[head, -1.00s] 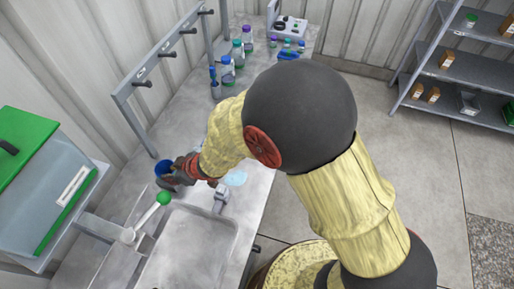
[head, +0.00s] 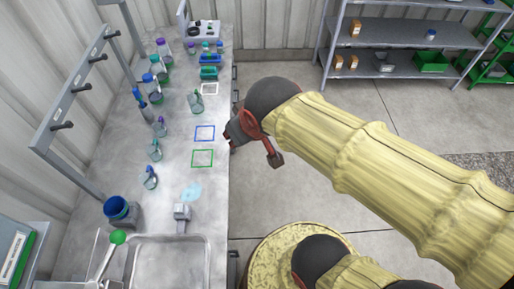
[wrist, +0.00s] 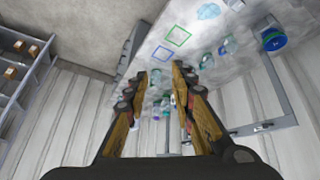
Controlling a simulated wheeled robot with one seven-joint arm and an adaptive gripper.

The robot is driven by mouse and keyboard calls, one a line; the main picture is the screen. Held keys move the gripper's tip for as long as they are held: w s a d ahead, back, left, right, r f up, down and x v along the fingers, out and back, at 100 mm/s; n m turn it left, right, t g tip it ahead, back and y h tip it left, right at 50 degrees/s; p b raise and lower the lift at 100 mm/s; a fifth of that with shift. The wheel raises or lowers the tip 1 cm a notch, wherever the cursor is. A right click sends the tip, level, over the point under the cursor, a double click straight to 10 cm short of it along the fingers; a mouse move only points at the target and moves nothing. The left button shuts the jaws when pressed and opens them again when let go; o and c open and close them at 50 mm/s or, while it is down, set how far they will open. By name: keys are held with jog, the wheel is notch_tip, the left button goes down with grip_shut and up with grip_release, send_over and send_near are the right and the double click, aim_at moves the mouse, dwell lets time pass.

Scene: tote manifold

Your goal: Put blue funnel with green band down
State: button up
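The blue funnel with the green band (head: 117,208) stands at the back of the bench, just beyond the sink, its round mouth facing up. It also shows at the right of the wrist view (wrist: 273,40), where a green mark is visible on it. My gripper (head: 235,132) is at the bench's right edge, well away from the funnel. In the wrist view my gripper (wrist: 159,73) has its two fingers apart, with nothing between them but distant bench items.
Several capped bottles (head: 150,180) line the back of the bench (head: 180,125). A blue square outline (head: 205,133) and a green one (head: 203,158) mark clear bench. The sink (head: 170,262) is in front, with a green-knobbed tap (head: 118,237). A peg rack (head: 75,90) rises behind.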

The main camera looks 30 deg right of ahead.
jog(key=s+d+r+m, duration=0.1)
jog(key=s, duration=0.6)
jog(key=shift+g, duration=0.4)
jog(key=shift+f, duration=0.1)
